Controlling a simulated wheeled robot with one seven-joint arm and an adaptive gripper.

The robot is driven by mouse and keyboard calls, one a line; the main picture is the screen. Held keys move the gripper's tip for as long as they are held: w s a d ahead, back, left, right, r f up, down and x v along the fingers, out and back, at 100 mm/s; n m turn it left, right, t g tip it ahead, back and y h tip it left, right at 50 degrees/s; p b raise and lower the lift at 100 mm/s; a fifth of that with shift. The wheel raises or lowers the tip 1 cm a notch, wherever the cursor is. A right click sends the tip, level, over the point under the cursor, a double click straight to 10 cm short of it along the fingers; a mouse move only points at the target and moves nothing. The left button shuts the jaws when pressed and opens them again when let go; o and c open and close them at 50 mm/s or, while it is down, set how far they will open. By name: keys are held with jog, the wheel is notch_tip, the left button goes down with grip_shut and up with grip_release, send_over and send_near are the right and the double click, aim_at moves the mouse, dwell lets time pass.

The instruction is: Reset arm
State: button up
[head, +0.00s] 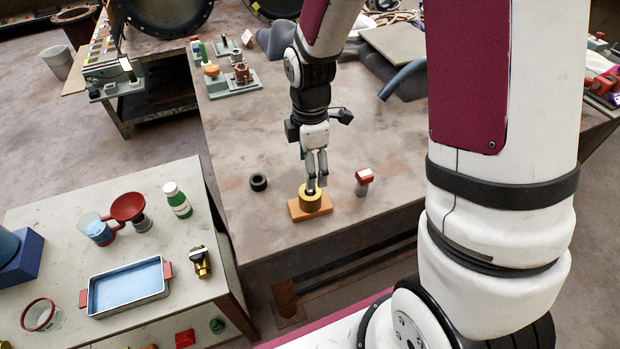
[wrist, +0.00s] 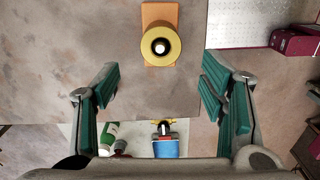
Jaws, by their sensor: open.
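My gripper (head: 316,186) is open and empty, pointing down over the brown table (head: 265,215). In the wrist view its teal-padded fingers (wrist: 163,95) stand wide apart with nothing between them. A yellow ring (wrist: 146,59) on an orange block (wrist: 160,12) lies beyond the fingertips, with a dark, light-topped post in its middle. In the head view the yellow ring (head: 310,202) and orange block (head: 297,212) are just below or behind the fingertips. I cannot tell the exact gap there.
A black ring (head: 259,182) and a red-topped post (head: 363,182) stand beside the block. A blue curved pipe (head: 402,79) lies farther back.

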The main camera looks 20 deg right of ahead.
jog(key=shift+r, duration=1.1)
jog(key=s+r+m+t, duration=0.2)
jog(key=s+r+m, duration=0.6)
jog(key=r, duration=0.3)
jog(key=s+r+m+t, duration=0.3)
jog(key=s+r+m, duration=0.6)
jog(key=r, duration=0.3)
jog(key=shift+t, duration=0.3)
